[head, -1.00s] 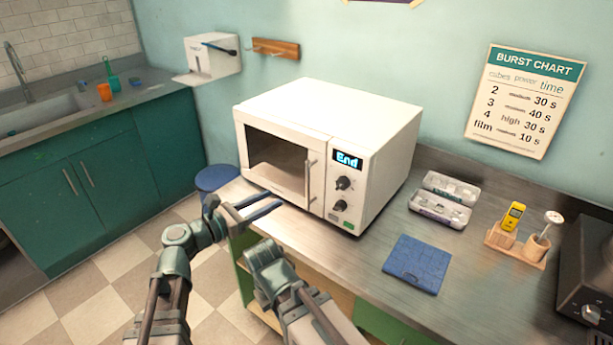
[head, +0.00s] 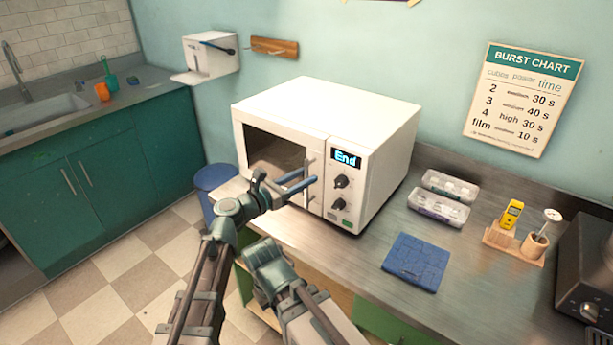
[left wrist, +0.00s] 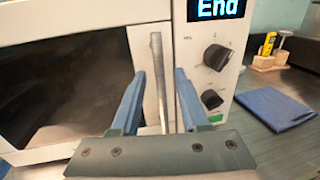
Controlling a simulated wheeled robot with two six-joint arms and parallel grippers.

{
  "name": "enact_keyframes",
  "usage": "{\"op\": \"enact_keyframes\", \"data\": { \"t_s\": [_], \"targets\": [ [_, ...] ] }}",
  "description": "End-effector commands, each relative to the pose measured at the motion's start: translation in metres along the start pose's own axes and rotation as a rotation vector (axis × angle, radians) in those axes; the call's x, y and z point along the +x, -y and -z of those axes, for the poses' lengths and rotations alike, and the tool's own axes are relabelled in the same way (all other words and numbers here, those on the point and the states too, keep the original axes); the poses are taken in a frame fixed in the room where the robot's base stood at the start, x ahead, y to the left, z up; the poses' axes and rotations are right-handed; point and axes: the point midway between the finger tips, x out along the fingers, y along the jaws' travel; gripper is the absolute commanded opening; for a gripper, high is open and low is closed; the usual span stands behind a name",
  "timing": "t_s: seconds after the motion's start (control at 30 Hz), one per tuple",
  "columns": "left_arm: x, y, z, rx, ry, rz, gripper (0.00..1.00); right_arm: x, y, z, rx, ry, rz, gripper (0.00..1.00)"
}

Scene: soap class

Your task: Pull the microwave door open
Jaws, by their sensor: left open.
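The white microwave (head: 370,125) stands on the counter, its door (head: 275,155) shut. The dark door window also shows at the left of the left wrist view (left wrist: 65,85). The upright metal handle (head: 308,187) is at the door's right edge, beside the control panel. My left gripper (head: 303,180) is open at the handle in the head view. In the left wrist view the handle (left wrist: 158,75) stands between the two blue fingers (left wrist: 160,85), with a gap on both sides. The fingers partly cover the handle in the head view. No right gripper fingers show.
A blue folded cloth or pad (head: 416,262), clear ice trays (head: 440,208) and a wooden holder (head: 514,243) lie right of the microwave. A dark appliance (head: 588,270) is at the far right. A blue bin (head: 217,185) stands on the floor left of the counter.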

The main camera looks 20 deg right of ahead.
Motion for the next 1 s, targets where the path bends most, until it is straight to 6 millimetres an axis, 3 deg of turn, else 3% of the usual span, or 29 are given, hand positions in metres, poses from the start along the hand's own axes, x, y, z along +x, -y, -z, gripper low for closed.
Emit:
{"op": "enact_keyframes", "data": {
  "t_s": [0.13, 0.47, 0.57, 0.73, 1.0],
  "targets": [
    [0.0114, 0.0000, 0.0000, 0.000, 0.000, 0.001, 0.45, 0.0000, 0.0000, 0.0000, 0.000, 0.000, 0.000, 0.00],
    [0.0137, 0.0004, 0.0000, 0.000, 0.000, 0.000, 0.45, 0.0000, 0.0000, 0.0000, 0.000, 0.000, 0.000, 0.00],
    [0.0137, 0.0003, 0.0000, 0.000, 0.000, 0.000, 0.32, 0.0000, 0.0000, 0.0000, 0.000, 0.000, 0.000, 0.00],
    [0.0136, 0.0004, 0.0000, 0.000, 0.000, 0.000, 0.01, 0.0000, 0.0000, 0.0000, 0.000, 0.000, 0.000, 0.00],
    [0.0135, 0.0004, 0.0000, 0.000, 0.000, 0.000, 0.00, 0.0000, 0.0000, 0.0000, 0.000, 0.000, 0.000, 0.00]
  ]
}}
